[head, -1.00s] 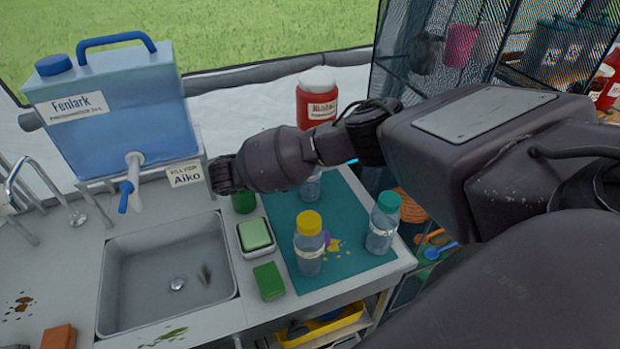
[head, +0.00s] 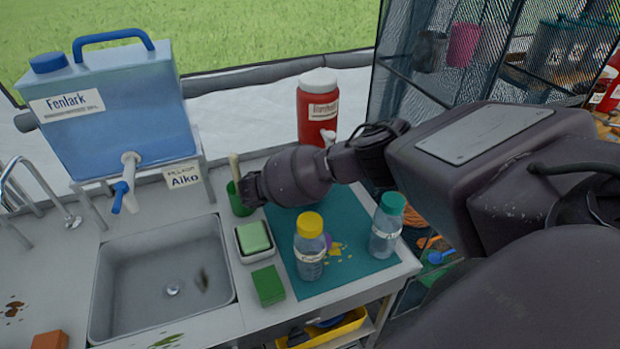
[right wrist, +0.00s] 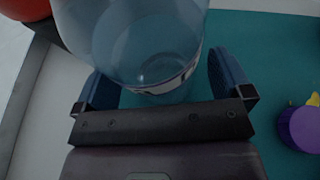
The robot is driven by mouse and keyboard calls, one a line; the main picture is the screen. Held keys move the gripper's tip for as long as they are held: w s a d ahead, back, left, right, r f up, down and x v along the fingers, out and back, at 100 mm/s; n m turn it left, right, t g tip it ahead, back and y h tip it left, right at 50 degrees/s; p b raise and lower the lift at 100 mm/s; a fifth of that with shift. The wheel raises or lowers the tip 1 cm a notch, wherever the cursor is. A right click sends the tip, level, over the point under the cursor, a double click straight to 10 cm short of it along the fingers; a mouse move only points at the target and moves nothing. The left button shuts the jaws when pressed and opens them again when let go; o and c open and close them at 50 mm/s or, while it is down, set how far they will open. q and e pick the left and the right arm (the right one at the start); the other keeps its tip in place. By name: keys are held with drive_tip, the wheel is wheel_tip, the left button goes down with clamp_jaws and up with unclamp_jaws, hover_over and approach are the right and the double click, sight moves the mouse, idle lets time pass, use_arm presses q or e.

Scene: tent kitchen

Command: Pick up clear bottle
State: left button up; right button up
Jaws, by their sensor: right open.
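In the right wrist view a clear bottle (right wrist: 135,40) stands over the teal mat, between the two blue fingers of my right gripper (right wrist: 160,78). The gripper is open, with a finger on each side of the bottle; I cannot tell whether either touches it. In the head view my right arm hides this bottle and the fingers. Two other clear bottles stand upright on the mat: a yellow-capped one (head: 310,262) and a teal-capped one (head: 385,232). My left gripper is not in view.
A sink (head: 162,280) and a blue water tank (head: 115,115) are at the left. A green cup (head: 238,203), a soap dish (head: 253,240) and a green sponge (head: 268,285) line the mat's left side. A red jug (head: 315,112) stands behind my arm.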

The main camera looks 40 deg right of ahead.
drive_tip(key=shift+d+f, duration=0.15)
drive_tip(key=shift+d, duration=0.3)
drive_tip(key=c, duration=1.1)
drive_tip(key=shift+o, duration=0.2)
drive_tip(key=shift+r, duration=1.1)
wheel_tip(320, 180, up, 18)
drive_tip(key=p, duration=0.5)
drive_tip(key=shift+f, duration=0.25)
